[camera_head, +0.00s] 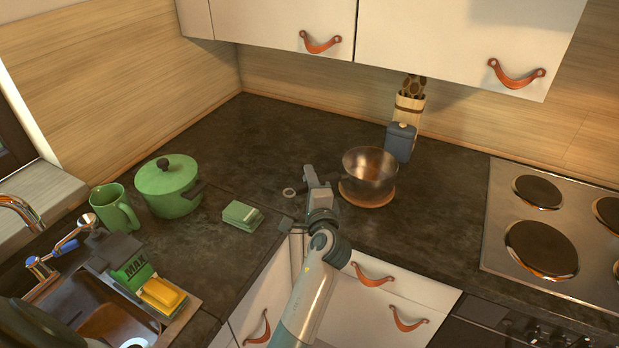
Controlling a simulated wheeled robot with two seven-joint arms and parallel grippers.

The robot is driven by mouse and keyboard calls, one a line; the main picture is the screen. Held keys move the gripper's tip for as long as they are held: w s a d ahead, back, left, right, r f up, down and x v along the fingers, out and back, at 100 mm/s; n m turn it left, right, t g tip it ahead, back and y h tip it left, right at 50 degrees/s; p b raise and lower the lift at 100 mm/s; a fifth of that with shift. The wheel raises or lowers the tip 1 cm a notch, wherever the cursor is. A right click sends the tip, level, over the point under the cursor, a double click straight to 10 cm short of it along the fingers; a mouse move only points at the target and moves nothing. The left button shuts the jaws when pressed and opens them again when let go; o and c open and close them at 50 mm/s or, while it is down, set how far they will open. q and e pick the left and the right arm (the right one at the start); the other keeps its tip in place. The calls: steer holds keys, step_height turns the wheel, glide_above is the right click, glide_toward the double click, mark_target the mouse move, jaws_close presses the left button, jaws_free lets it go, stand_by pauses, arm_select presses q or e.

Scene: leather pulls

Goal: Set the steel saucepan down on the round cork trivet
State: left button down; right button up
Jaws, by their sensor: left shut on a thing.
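The steel saucepan (370,169) is upright right of the middle of the head view, over the round cork trivet (367,200). The trivet's front rim shows below the pan; the rest is hidden by it. I cannot tell whether the pan's base touches the cork. My left gripper (319,187) is just left of the pan, shut on its handle, which is mostly hidden by the gripper. A small pale ring (288,192) shows left of the gripper, perhaps the handle's end. My right gripper is not in view.
A blue-grey canister (401,142) and a utensil holder (408,111) stand close behind the pan. A green pot (168,187), green mug (115,208) and green block (242,215) are at left, by the sink. The hob (550,220) is at right; dark counter lies free between.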

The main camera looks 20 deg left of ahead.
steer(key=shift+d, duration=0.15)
arm_select(q)
steer(key=shift+f, duration=0.15)
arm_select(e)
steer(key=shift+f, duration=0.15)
arm_select(q)
steer(key=shift+f, duration=0.2)
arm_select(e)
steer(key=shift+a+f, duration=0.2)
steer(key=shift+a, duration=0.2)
arm_select(q)
steer(key=shift+b, duration=0.3)
steer(key=c, duration=1.6)
jaws_free()
steer(key=shift+f, duration=0.15)
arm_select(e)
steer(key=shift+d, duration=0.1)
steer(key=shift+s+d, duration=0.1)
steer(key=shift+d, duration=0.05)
